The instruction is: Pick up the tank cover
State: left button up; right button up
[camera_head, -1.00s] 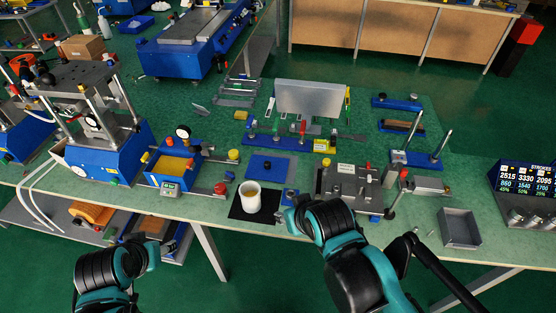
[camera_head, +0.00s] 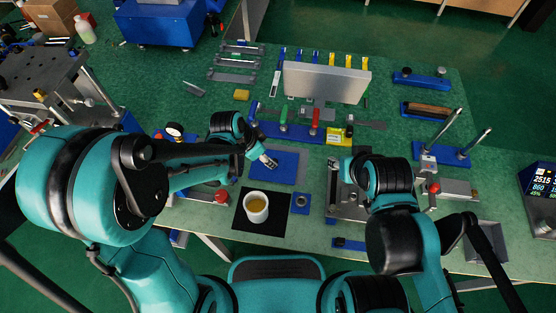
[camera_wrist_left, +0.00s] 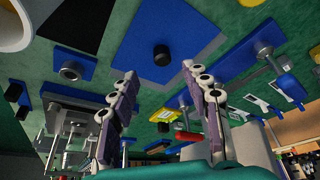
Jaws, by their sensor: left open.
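The tank cover is a flat blue plate (camera_head: 287,164) with a black knob, lying on a grey mat near the bench's middle. In the left wrist view the blue plate (camera_wrist_left: 185,38) and its upright black knob (camera_wrist_left: 161,55) show clearly. My left gripper (camera_head: 268,161) is over the cover in the head view and hides its knob there. In the wrist view its two fingers (camera_wrist_left: 162,85) are spread and empty, with the knob showing beyond the gap between them. My right gripper (camera_head: 335,166) is beside the grey fixture to the right; its fingers are too small to read.
A white cup (camera_head: 256,204) with yellowish contents stands on a black mat in front of the cover. Behind the cover are a rack with coloured handles (camera_head: 315,120) and a grey upright panel (camera_head: 326,82). My left arm hides the blue tank area.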

pick_arm(q)
jog(key=b+x, duration=0.1)
jog(key=x, duration=0.1)
jog(key=b+x, duration=0.1)
jog(key=x, duration=0.1)
jog(key=b+x, duration=0.1)
jog(key=x, duration=0.1)
jog(key=shift+w+d, duration=0.2)
jog(key=shift+w, duration=0.15)
jog(key=shift+c, duration=1.2)
grip_shut()
